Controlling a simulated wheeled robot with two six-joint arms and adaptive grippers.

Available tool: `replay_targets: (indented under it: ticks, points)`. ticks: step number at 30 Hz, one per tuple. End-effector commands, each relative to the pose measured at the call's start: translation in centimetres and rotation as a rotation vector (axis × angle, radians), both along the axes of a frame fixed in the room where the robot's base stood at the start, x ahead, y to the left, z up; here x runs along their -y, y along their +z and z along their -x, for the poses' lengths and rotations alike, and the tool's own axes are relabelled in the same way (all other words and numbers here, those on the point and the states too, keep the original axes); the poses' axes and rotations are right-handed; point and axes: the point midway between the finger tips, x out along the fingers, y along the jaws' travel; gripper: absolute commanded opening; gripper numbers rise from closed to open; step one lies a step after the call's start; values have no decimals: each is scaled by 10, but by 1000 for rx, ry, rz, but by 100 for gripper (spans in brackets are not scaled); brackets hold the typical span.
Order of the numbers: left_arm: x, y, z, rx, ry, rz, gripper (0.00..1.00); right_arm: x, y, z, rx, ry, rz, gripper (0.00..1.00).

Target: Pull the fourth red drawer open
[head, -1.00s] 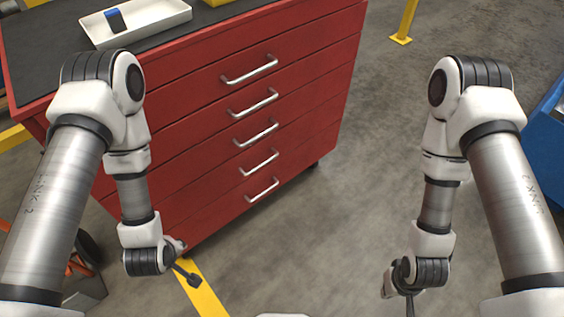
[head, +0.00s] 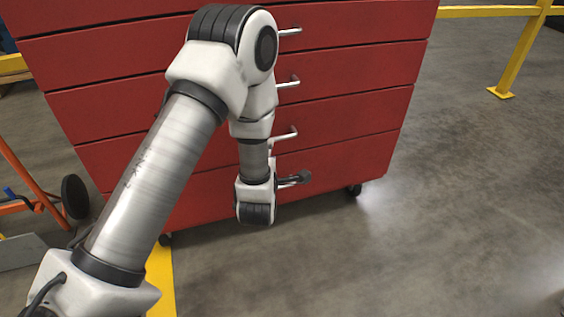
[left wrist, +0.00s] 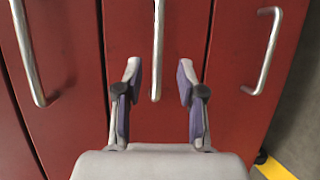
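The red cabinet (head: 350,65) has flat drawer fronts stacked one above another, all looking closed. The fourth red drawer (head: 345,126) is second from the bottom, and its silver handle (head: 285,134) shows partly beside my left arm. In the left wrist view the drawers appear turned sideways. There my left gripper (left wrist: 158,64) is open, with one finger on each side of the middle handle (left wrist: 158,40). Gaps show on both sides of the bar; how deep the fingers reach is unclear. In the head view the left fingers are mostly hidden by the wrist. My right gripper is out of view.
Another handle (left wrist: 265,50) lies to the right of the fingers and one to the left (left wrist: 28,55). A yellow rail post (head: 520,55) stands at the right. An orange-framed cart (head: 30,180) is at left. The floor right of the cabinet is clear.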

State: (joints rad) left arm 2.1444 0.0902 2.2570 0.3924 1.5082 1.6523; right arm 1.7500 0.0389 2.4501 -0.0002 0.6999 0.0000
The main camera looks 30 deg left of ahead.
Motion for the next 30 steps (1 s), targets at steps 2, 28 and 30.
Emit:
replay_targets:
  ticks: [2,28,30]
  points:
    - [-3,0,-7,4,1,2,39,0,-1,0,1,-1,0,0]
    - [-33,-12,-67,-2,-2,-1,0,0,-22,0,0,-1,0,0]
    - [-33,-12,-67,-2,-2,-1,0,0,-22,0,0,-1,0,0]
